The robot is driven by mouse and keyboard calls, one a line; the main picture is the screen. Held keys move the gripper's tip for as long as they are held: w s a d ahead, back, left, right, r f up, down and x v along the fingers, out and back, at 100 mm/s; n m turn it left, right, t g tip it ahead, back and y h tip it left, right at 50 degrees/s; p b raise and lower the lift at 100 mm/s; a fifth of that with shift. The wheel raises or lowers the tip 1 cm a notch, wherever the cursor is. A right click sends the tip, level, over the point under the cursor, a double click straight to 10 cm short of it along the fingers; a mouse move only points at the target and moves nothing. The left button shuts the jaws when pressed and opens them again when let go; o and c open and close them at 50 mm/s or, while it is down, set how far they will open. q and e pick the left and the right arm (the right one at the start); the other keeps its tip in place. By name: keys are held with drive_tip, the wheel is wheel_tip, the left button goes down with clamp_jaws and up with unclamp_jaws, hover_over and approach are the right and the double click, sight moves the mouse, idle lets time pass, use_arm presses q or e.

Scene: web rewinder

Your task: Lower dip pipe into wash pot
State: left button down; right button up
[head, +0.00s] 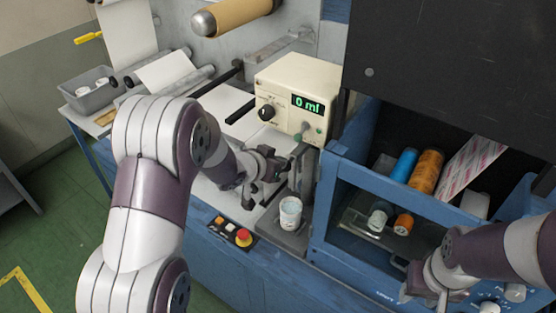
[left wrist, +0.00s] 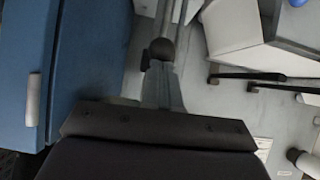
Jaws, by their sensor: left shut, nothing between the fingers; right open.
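The wash pot (head: 290,215) is a small white cup standing upright on a grey base in front of the cream dosing unit. The dip pipe (head: 297,170) looks like a slim upright part just above and behind the pot; its lower end is hard to make out. My left gripper (head: 280,167) is beside it, on its left and above the pot. The left fingers (left wrist: 160,75) are shut and empty in the left wrist view, with a dark round knob (left wrist: 162,48) just past their tips. My right gripper (head: 428,295) is open at the lower right, away from the pot.
The cream dosing unit (head: 295,88) reads 0 ml. A button panel with a red stop button (head: 244,237) lies left of the pot. A blue cabinet (head: 330,215) with rolls stands to the right. A grey bin (head: 88,90) sits at the far left.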

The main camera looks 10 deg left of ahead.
use_arm(q)
wheel_tip(320, 180, down, 16)
drive_tip(key=b, duration=1)
drive_tip(key=shift+r, duration=0.35)
